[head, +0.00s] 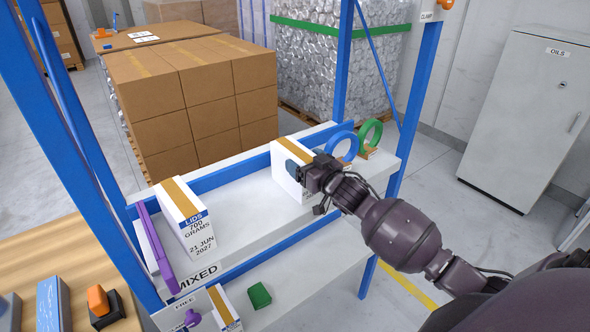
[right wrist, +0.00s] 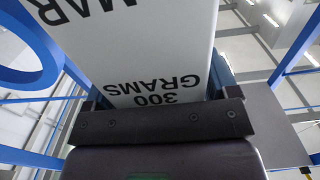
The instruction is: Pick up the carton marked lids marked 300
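A white carton (head: 285,163) with a tan tape strip stands on the upper shelf (head: 240,213). My right gripper (head: 300,172) is at its right side, with a blue fingertip against or beside its face. In the right wrist view the carton (right wrist: 165,45) shows upside-down print, "300 GRAMS", and sits between the fingers; the gripper also shows there (right wrist: 160,100). Whether both fingers press on it is not clear. Another white carton (head: 187,222), marked "LIDS 700 GRAMS 21 JUN 2027", stands further left. My left gripper is not in view.
A blue ring (head: 343,147) and a green ring (head: 371,133) stand right of the gripped-at carton. Blue rack posts (head: 343,60) flank the shelf. A green block (head: 259,295) lies on the lower shelf.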

